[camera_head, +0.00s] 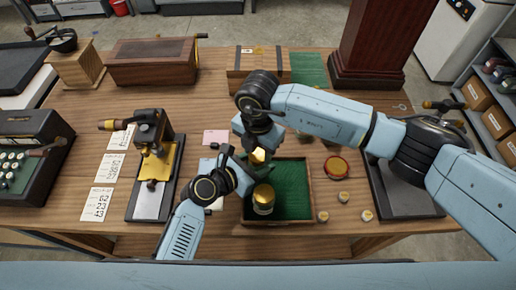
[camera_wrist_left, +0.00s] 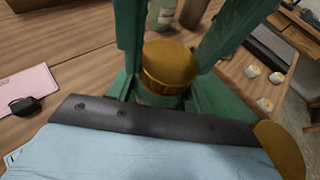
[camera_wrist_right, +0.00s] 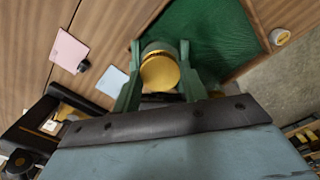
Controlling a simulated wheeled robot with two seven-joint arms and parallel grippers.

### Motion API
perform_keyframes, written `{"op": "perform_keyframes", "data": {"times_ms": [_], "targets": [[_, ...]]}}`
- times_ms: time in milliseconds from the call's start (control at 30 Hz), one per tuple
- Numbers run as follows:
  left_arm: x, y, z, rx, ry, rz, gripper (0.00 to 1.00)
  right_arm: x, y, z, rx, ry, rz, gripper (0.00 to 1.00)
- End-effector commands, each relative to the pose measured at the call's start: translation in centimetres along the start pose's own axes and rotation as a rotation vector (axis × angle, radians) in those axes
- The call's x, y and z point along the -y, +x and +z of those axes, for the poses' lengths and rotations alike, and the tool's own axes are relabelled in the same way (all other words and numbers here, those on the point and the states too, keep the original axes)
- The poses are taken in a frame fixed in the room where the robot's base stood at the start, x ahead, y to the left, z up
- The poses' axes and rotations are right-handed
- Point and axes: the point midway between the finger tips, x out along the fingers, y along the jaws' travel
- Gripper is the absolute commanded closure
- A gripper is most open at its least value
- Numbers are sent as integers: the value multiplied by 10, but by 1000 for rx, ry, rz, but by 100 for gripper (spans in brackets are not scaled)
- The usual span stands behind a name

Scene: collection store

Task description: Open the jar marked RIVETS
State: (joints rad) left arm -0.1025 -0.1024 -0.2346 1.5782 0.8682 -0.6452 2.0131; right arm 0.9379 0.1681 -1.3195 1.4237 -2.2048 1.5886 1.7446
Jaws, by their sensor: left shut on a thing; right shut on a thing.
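A gold-lidded jar (camera_head: 258,156) is held above the back left of the green-lined tray (camera_head: 308,190). My left gripper (camera_head: 246,164) comes in from the left, shut on the jar's body; the left wrist view shows the gold lid (camera_wrist_left: 168,65) between green fingers. My right gripper (camera_head: 258,150) points down and is shut on the gold lid, which shows in the right wrist view (camera_wrist_right: 160,74). Another gold-topped jar (camera_head: 263,200) appears at the tray's front left in the head view. No label is readable, so I cannot tell which jar is marked RIVETS.
Several small round tins (camera_head: 343,197) and a red-rimmed round dish (camera_head: 337,167) lie right of the tray. A brass-and-black press (camera_head: 150,160) and white printed sheets (camera_head: 98,203) are left. A wooden box (camera_head: 150,63) stands at the back. Glass jars (camera_wrist_left: 162,14) show beyond the grippers.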

Motion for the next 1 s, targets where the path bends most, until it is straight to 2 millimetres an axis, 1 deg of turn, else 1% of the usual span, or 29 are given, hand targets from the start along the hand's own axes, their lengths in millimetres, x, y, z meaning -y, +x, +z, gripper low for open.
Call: {"op": "perform_keyframes", "data": {"times_ms": [100, 233, 333, 600, 633, 700, 767, 1000], "targets": [[0, 0, 0, -1, 0, 0, 100, 0, -1, 0, 1, -189, 1, 84], [0, 0, 0, -1, 0, 0, 100, 0, -1, 0, 0, -333, 0, 84], [0, 0, 0, -1, 0, 0, 100, 0, -1, 0, -1, -380, 0, 84], [0, 0, 0, -1, 0, 0, 100, 0, 0, 0, -1, -383, 0, 84], [0, 0, 0, -1, 0, 0, 100, 0, 0, 0, -1, -383, 0, 53], [0, 0, 0, -1, 0, 0, 100, 0, 0, 0, -1, -382, 0, 44], [0, 0, 0, -1, 0, 0, 100, 0, 0, 0, -1, -382, 0, 36], [0, 0, 0, -1, 0, 0, 100, 0, 0, 0, -1, -381, 0, 35]]}}
